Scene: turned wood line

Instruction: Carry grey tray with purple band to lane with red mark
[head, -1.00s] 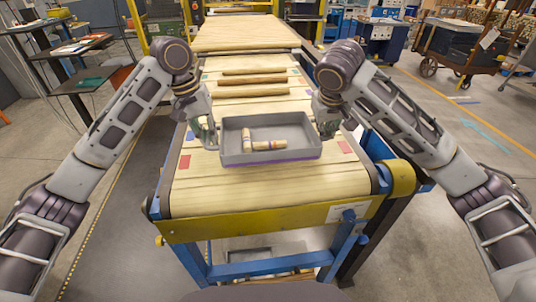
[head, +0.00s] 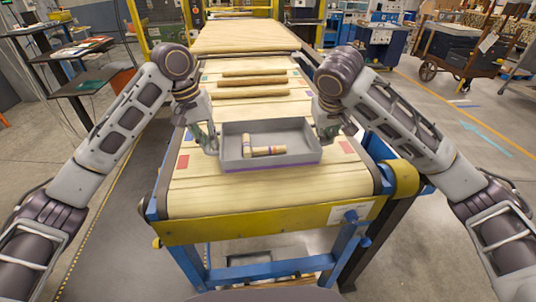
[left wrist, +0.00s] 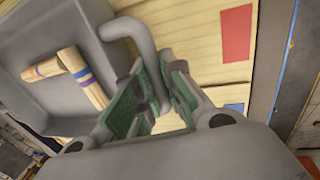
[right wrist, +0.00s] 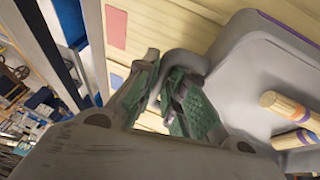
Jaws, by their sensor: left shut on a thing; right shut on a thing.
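The grey tray (head: 292,160) with a purple band along its front lower edge is at the near end of the belt in the head view. Turned wood pieces (head: 264,151) with coloured rings lie inside it. My left gripper (head: 214,144) is shut on the tray's left handle (left wrist: 140,45). My right gripper (head: 322,132) is shut on its right handle (right wrist: 185,60). A red mark (head: 184,162) lies on the belt left of the tray, and it also shows in the left wrist view (left wrist: 237,33). Whether the tray touches the belt is hard to tell.
The belt (head: 245,200) is bare in front of the tray. Behind it several turned wood rods (head: 250,92) lie across the belt. A paler red mark (head: 347,147) is to the right. A yellow beam (head: 270,222) closes the near end.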

